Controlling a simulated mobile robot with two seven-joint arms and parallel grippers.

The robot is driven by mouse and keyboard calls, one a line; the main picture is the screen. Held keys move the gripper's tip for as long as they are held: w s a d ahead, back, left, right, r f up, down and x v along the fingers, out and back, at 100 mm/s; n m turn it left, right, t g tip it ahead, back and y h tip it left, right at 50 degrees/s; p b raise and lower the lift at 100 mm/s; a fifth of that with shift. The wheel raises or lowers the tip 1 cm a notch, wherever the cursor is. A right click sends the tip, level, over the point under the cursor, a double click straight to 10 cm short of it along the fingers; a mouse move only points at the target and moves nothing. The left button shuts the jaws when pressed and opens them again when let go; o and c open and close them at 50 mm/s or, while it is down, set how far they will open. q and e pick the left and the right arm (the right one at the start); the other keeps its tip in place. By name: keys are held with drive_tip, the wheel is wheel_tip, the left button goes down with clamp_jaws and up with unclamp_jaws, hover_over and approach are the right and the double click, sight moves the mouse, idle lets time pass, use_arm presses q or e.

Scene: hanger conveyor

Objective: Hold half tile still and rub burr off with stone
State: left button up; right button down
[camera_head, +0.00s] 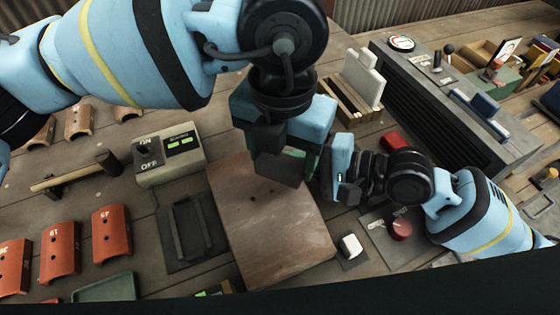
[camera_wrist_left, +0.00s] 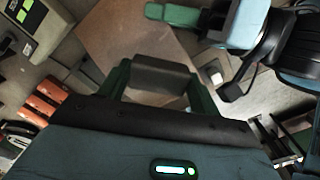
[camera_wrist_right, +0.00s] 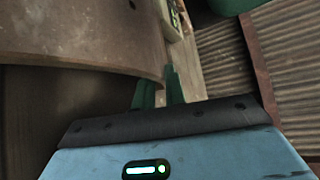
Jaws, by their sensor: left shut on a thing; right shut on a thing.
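The half tile (camera_head: 262,235) is a large brown curved plate with a small hole, in the middle of the bench in the head view. My left gripper (camera_head: 290,146) is over its far part, shut on a dark grey rectangular stone (camera_head: 278,168). The stone (camera_wrist_left: 163,75) shows between the green fingers in the left wrist view. I cannot tell whether it touches the tile. My right gripper (camera_wrist_right: 160,90) is shut on the tile's edge (camera_wrist_right: 110,62), its green fingers either side. The burr cannot be made out.
A cream ON/OFF box (camera_head: 168,155), a hammer (camera_head: 75,175) and a dark slotted holder (camera_head: 190,232) lie left of the tile. Several orange tiles (camera_head: 110,235) stand at the left. A white block (camera_head: 350,246) and a red button (camera_head: 400,229) are at the right.

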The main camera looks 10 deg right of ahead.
use_arm(q)
drive_tip(key=shift+r, duration=1.95)
use_arm(e)
drive_tip(key=shift+f, duration=0.1)
drive_tip(key=c, duration=1.4)
unclamp_jaws()
drive_tip(key=shift+o, duration=0.2)
drive_tip(key=v, duration=1)
drive_tip(key=shift+s+d, duration=0.1)
drive_tip(key=shift+d, duration=0.1)
drive_tip(key=shift+v, duration=0.8)
